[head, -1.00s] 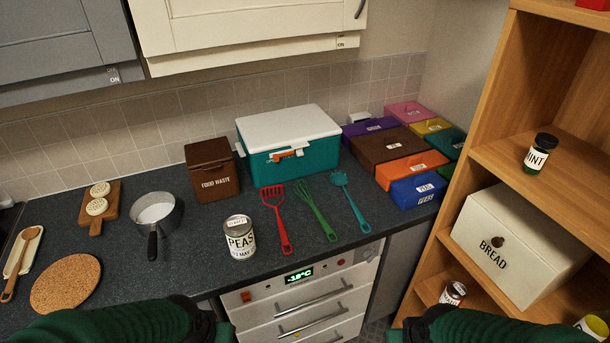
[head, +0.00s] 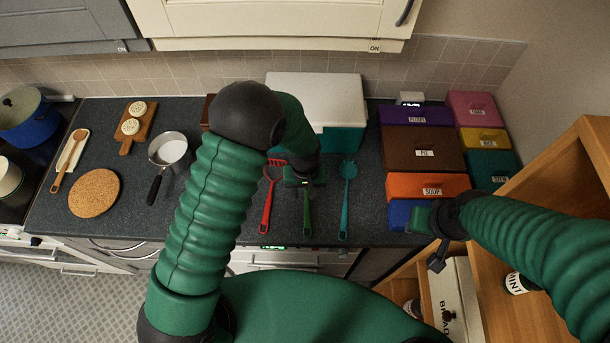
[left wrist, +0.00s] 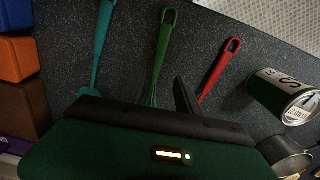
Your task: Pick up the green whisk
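The green whisk (head: 307,217) lies on the dark counter between a red slotted turner (head: 267,200) and a teal utensil (head: 346,195). My left gripper (head: 304,182) is over the whisk's head end and hides it in the head view; the handle points toward me. In the left wrist view the whisk (left wrist: 163,45) runs in between the two dark fingers (left wrist: 165,95), which are apart, so the gripper is open. Whether the fingers touch the whisk is unclear. My right gripper (head: 437,257) hangs at the right, near the blue box; its finger opening is not clear.
A teal cooler with a white lid (head: 315,95) stands behind the utensils. Several coloured boxes, including a brown one (head: 424,148), stand to the right. The peas can (left wrist: 285,95) is near the red turner. A wooden shelf (head: 575,165) is at far right.

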